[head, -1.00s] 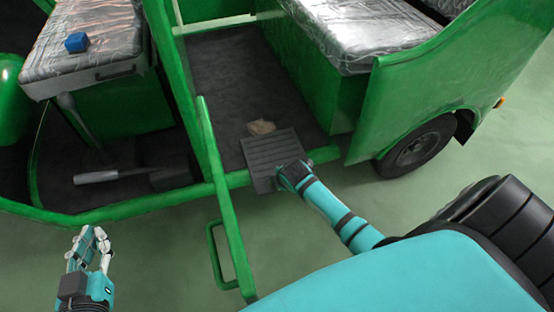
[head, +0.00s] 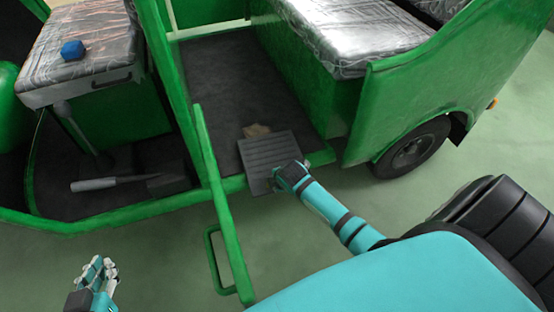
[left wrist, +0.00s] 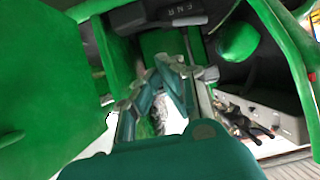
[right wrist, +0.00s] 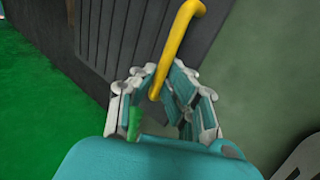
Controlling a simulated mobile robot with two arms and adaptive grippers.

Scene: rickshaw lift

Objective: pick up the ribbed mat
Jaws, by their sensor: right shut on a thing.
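The dark ribbed mat (head: 268,153) lies at the doorway edge of the green rickshaw's floor in the head view, its near end reaching over the sill. My left gripper (head: 98,268) is low at the left of the head view, away from the mat. Its fingers show in the left wrist view (left wrist: 160,72); the gap between their tips is unclear.
A green post (head: 218,190) and step loop (head: 217,262) stand left of the mat. A yellow bent bar (right wrist: 180,35) overlaps the fingers in the right wrist view. A blue block (head: 73,49) sits on the front seat. The rear wheel (head: 412,150) is at right.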

